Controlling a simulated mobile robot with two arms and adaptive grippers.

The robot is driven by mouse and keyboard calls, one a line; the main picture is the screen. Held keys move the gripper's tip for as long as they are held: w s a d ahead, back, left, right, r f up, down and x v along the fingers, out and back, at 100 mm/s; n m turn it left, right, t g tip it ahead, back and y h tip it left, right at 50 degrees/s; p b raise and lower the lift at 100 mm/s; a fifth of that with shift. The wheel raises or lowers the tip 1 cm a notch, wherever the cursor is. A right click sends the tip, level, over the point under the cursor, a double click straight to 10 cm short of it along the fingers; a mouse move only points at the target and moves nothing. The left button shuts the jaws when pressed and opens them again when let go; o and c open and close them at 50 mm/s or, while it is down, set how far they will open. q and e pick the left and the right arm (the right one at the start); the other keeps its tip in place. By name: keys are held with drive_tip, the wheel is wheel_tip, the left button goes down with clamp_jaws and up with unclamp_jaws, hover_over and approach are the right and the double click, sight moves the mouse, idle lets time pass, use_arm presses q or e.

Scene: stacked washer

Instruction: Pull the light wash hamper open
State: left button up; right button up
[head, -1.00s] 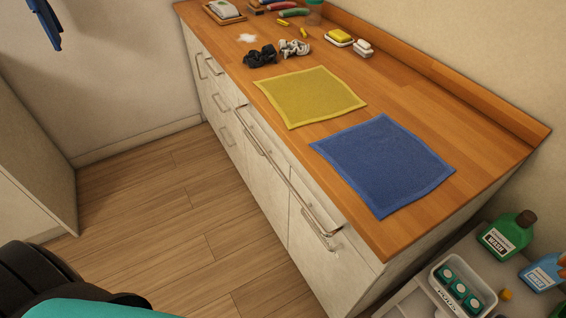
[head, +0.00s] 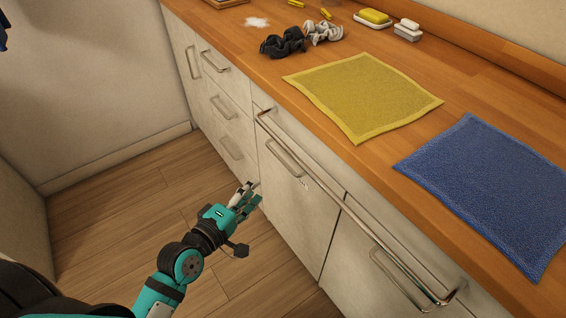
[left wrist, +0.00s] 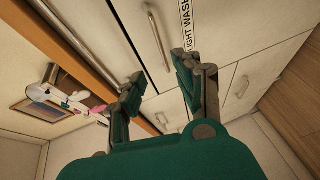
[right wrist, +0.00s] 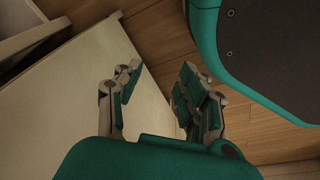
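The light wash hamper is a pale cabinet front (head: 287,215) under the counter, shut flush, with a metal bar handle (head: 284,158) near its top. In the left wrist view the "LIGHT WASH" label (left wrist: 187,25) shows beside the bar handle (left wrist: 157,40). My left gripper (head: 250,195) is open and empty, in front of the cabinet and lower left of the handle. In the left wrist view the handle lies beyond the gap between the left fingertips (left wrist: 157,68), apart from them. My right gripper (right wrist: 157,75) is open and empty, outside the head view.
A long metal rail (head: 345,207) runs along the counter front, above the handle. Drawers (head: 215,95) stand to the left, another front with a handle (head: 400,280) to the right. A yellow cloth (head: 362,95) and a blue cloth (head: 490,185) lie on the counter. The floor (head: 110,225) is clear.

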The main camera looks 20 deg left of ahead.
sight(283, 160)
use_arm(q)
drive_tip(key=shift+b+x, duration=0.85)
drive_tip(key=shift+x, duration=6.55)
use_arm(e)
drive_tip(key=shift+w+a+r, duration=0.15)
drive_tip(key=shift+w+r, duration=0.7)
drive_tip(key=shift+r, duration=0.3)
drive_tip(key=shift+w+a+r, duration=0.15)
drive_tip(key=shift+w+r, duration=0.7)
drive_tip(key=shift+r, duration=0.3)
use_arm(q)
drive_tip(key=shift+a+f, duration=0.1)
clamp_jaws()
